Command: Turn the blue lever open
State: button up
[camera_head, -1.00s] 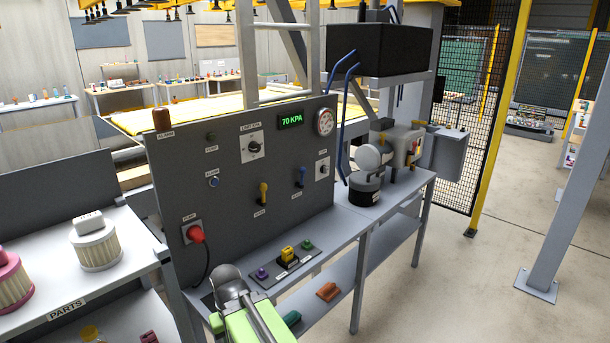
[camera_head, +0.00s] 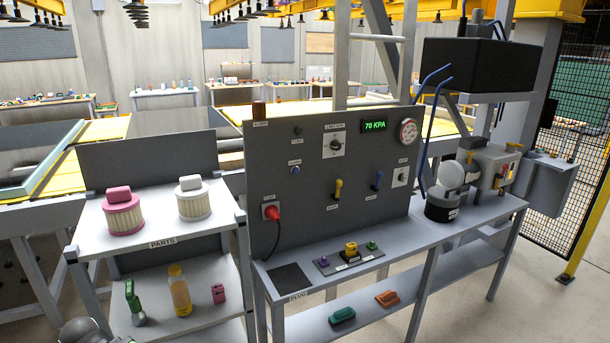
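The blue lever (camera_head: 377,180) is on the grey upright control panel (camera_head: 300,215), right of the yellow lever (camera_head: 337,190). Its handle points up, and a small label sits below it. Nothing touches it. A grey rounded part of my arm shows at the bottom left corner, well away from the panel. My gripper's fingers are not in the picture, so I cannot see whether they are open or shut.
A parts rack (camera_head: 150,245) with filters stands left.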

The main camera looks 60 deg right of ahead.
aim_at(375, 188)
jog(key=u, duration=0.45)
jog(key=k, duration=1.65)
jog(key=z, duration=1.25)
jog(key=i, duration=0.6)
jog(key=u, duration=0.25)
